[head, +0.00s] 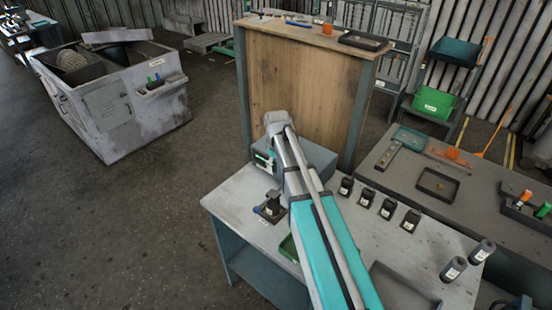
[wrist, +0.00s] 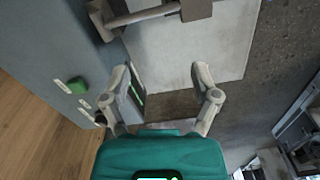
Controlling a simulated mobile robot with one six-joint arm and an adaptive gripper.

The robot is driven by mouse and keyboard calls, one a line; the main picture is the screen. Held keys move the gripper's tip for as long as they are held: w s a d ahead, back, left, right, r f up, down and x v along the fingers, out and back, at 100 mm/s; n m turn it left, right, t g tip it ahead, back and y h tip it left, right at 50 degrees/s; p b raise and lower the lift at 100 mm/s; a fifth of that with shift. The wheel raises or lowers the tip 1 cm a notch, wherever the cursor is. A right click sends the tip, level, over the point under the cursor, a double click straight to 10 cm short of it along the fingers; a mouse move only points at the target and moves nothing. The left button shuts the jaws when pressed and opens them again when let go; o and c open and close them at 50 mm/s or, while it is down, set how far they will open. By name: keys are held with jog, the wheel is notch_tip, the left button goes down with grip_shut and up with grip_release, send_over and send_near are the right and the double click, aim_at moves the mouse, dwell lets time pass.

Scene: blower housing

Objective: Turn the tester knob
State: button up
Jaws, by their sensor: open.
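The tester is a grey box (head: 318,158) on the near table against the wooden panel, partly covered by my arm. In the wrist view its grey face (wrist: 55,50) fills the upper left, with a green button (wrist: 78,85), small white labels and a green-lit strip (wrist: 137,95) partly behind my left finger. A dark rounded part beside that finger may be the knob, but it is mostly hidden and I cannot be sure. My gripper (wrist: 158,72) is open with nothing between its fingers. Its left finger overlaps the tester face in the picture; contact cannot be told.
A dark fixture (head: 270,205) stands on the table left of my arm. Several small black labelled blocks (head: 388,208) stand to the right. A bar with a block end (wrist: 145,15) crosses the wrist view's top. A grey bin (head: 130,105) stands on the floor at left.

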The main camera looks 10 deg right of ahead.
jog(key=shift+m, duration=0.7)
jog(key=shift+s+a+f+b, duration=0.1)
jog(key=shift+s+f+b, duration=0.15)
jog(key=shift+s, duration=0.6)
jog(key=shift+s+a+f+b, duration=0.2)
jog(key=shift+s+f, duration=0.1)
jog(key=shift+s, duration=0.55)
jog(key=shift+s+a+f+b, duration=0.1)
jog(key=shift+s+f+b, duration=0.15)
jog(key=shift+s, duration=0.6)
jog(key=shift+s, duration=0.1)
jog(key=s+f+m+b, duration=0.2)
jog(key=s, duration=0.5)
jog(key=s+a+f+m+b, duration=0.1)
jog(key=s+f+b, duration=0.1)
jog(key=s, duration=0.5)
jog(key=shift+a+f+m, duration=0.25)
jog(key=shift+m, duration=0.15)
